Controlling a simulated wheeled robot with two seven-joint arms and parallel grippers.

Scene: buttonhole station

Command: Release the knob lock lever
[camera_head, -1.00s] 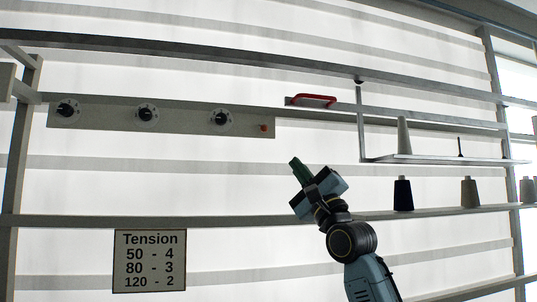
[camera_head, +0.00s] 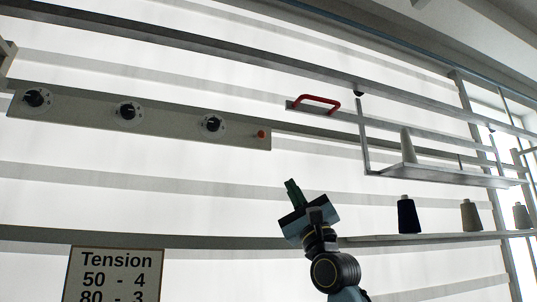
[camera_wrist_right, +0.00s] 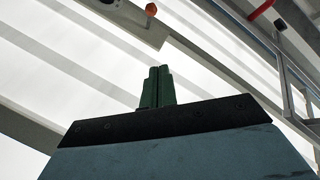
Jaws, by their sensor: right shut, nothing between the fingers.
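Part of a red piece shows in the right wrist view (camera_wrist_right: 261,9) at the top right. My right gripper (camera_head: 292,186) has green fingers that are shut and empty, below the red lever and apart from it. The fingers also show in the right wrist view (camera_wrist_right: 157,72), pressed together. My left gripper is not in view.
A Tension sign (camera_head: 113,278) hangs at the lower left. A shelf (camera_head: 445,176) with a pale cone (camera_head: 408,146) is at the right. Dark (camera_head: 408,215) and beige (camera_head: 471,215) cones stand on a lower ledge. The space around my gripper is clear.

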